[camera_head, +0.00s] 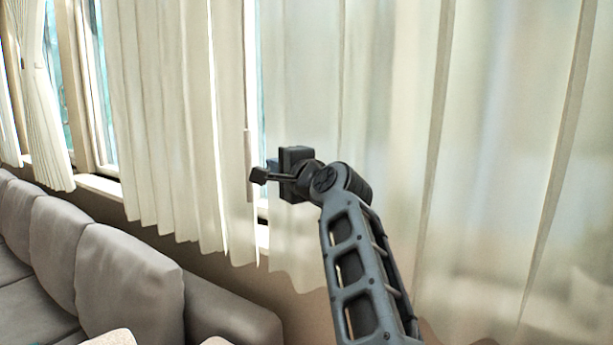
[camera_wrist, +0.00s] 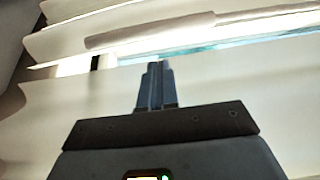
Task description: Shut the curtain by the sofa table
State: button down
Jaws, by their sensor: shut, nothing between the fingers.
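In the head view, a cream curtain panel (camera_head: 165,120) hangs in folds left of my gripper, with a pale bar (camera_head: 249,165) along its right edge. A sheer wide curtain panel (camera_head: 400,130) hangs to the right, behind my arm. A narrow bright gap of window (camera_head: 261,110) shows between the two panels. My gripper (camera_head: 258,175) is shut and empty, close to the pale bar at the gap; I cannot tell whether it touches. In the wrist view, my shut fingers (camera_wrist: 157,75) point towards the gap, with the pale bar (camera_wrist: 150,31) beyond them.
A grey sofa (camera_head: 105,265) stands at the lower left, below the curtains. Another curtain (camera_head: 42,110) hangs at the far left beside an uncovered window (camera_head: 98,80). A windowsill (camera_head: 100,187) runs below that window. The sheer panel fills the right side.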

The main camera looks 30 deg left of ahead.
jog(key=b+v, duration=0.1)
jog(key=v, duration=0.9)
jog(key=shift+d, duration=0.5)
jog(key=s+d+f+t+h, duration=0.1)
jog(key=d+f+t+h, duration=0.1)
jog(key=d+f, duration=0.75)
jog(key=s+d+f+t+h, duration=0.1)
jog(key=d+f+t+h, duration=0.15)
jog(key=d+f, duration=0.75)
jog(key=s+d+f+h, duration=0.4)
jog(key=s+d+f, duration=0.75)
jog(key=f, duration=0.35)
jog(key=s+d+f+n+t+h, duration=0.1)
jog(key=s+d+f+h, duration=0.1)
jog(key=s+d, duration=0.55)
jog(key=s+d+f+n+t+h, duration=0.1)
jog(key=s+d+h, duration=0.3)
jog(key=s, duration=0.7)
jog(key=s+d+r+n, duration=0.2)
jog(key=s+d+r, duration=0.1)
jog(key=s, duration=0.5)
jog(key=s+d+r+n+h, duration=0.1)
jog(key=s+d+r, duration=0.2)
jog(key=s, duration=0.6)
notch_tip(320, 180, up, 3)
jog(key=shift+f+n, duration=0.1)
jog(key=shift+n, duration=0.3)
jog(key=shift+d+g, duration=0.1)
jog(key=shift+g, duration=0.15)
